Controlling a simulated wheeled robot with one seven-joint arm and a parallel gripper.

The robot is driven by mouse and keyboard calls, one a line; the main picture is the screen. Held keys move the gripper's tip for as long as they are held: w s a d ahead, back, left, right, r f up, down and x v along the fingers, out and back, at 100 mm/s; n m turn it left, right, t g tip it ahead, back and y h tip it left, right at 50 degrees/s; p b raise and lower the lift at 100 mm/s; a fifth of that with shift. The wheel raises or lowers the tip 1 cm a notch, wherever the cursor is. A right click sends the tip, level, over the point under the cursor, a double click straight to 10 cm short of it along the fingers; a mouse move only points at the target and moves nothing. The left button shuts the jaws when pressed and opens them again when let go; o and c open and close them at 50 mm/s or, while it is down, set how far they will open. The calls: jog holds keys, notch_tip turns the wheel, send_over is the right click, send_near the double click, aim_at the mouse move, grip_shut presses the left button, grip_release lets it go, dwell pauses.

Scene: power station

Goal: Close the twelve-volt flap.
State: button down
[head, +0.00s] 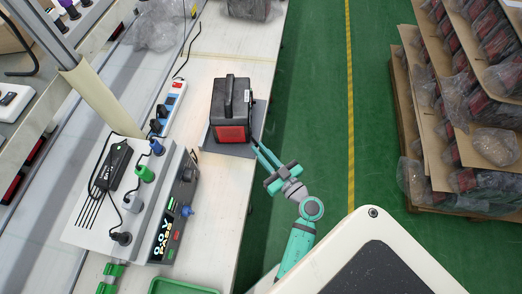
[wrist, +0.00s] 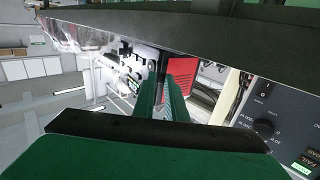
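The power station (head: 231,104) is a black box with a top handle and a red panel on its near face. It stands on a dark grey plate (head: 246,151) on the bench. The twelve-volt flap cannot be made out in either view. My green gripper (head: 257,145) is at the plate's right front corner, just right of and in front of the box. Contact cannot be told.
A grey tester (head: 168,225) with a lit display, plugs and cables stands front left on the bench (head: 222,185). A power strip (head: 170,107) lies left of the box. A green tray (head: 180,287) is at the near edge. Green floor right of the bench is free; a loaded rack stands far right.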

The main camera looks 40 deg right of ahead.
aim_at(253, 138)
jog(key=shift+w+d+n+y, duration=0.2)
jog(key=shift+n+y, duration=0.3)
jog(key=shift+y, duration=0.3)
jog(key=d+n+g+y, duration=0.1)
jog(key=n+y, duration=0.1)
jog(key=y, duration=0.1)
jog(key=d+n+g+y, duration=0.1)
jog(key=n+y, duration=0.1)
jog(key=y, duration=0.1)
jog(key=d+n+g+y, duration=0.1)
jog(key=d+n+y, duration=0.1)
jog(key=n+y, duration=0.1)
jog(key=shift+w+d+g+y, duration=0.1)
jog(key=shift+w+g+y, duration=0.2)
jog(key=shift+y, duration=0.3)
jog(key=shift+w+d+n+g+y, duration=0.4)
jog(key=shift+n+g+y, duration=0.6)
jog(key=shift+g, duration=0.25)
jog(key=shift+w+d+n+g+y, duration=0.35)
jog(key=shift+n+g+y, duration=0.65)
jog(key=shift+g, duration=0.3)
jog(key=shift+w+d+n+g+y, duration=0.4)
jog(key=shift+n+g+y, duration=0.5)
jog(key=shift+n+g, duration=0.3)
jog(key=shift+g, duration=0.35)
jog(key=c, duration=1.8)
grip_release()
jog(key=shift+c, duration=0.2)
